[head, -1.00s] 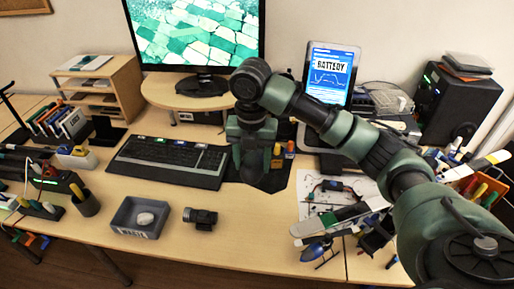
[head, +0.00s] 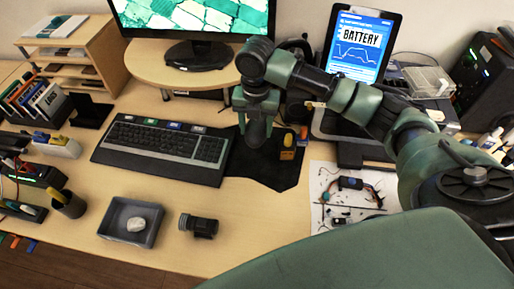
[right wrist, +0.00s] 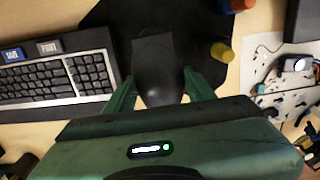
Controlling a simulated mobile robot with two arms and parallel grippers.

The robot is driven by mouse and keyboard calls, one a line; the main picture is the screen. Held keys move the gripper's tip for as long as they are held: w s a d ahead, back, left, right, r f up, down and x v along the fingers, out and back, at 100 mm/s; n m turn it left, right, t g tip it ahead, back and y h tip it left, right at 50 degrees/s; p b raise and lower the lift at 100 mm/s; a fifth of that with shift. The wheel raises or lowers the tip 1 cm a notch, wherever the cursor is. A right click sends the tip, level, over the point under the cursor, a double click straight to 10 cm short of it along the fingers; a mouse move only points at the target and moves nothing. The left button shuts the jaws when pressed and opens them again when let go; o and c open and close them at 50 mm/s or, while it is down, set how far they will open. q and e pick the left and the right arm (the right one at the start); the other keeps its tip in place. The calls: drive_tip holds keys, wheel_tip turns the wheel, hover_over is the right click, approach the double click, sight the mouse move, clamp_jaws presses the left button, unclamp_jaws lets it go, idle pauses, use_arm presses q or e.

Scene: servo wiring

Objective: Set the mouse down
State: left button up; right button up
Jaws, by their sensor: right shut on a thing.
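The dark mouse (right wrist: 155,62) is between the two green fingers of my right gripper (right wrist: 160,90) in the right wrist view. The gripper is shut on it. In the head view my right gripper (head: 258,118) points down over the black mouse mat (head: 280,172), just right of the keyboard (head: 165,147), with the mouse (head: 258,132) at its lower end. Whether the mouse touches the mat cannot be told. The mat also shows in the right wrist view (right wrist: 197,25). My left gripper is not in view.
Small yellow and orange items (head: 288,148) stand on the mat's right part, close to the gripper. A white sheet with electronic parts (head: 328,178) lies to the right. A grey tray (head: 113,222) and a small black device (head: 199,224) are at the front left.

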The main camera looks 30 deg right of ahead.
sight(256, 156)
wheel_tip(256, 156, down, 11)
drive_tip(key=shift+w, duration=0.15)
drive_tip(key=shift+f, duration=0.15)
drive_tip(key=o, duration=1.5)
wheel_tip(256, 156, up, 12)
drive_tip(key=shift+r, duration=0.2)
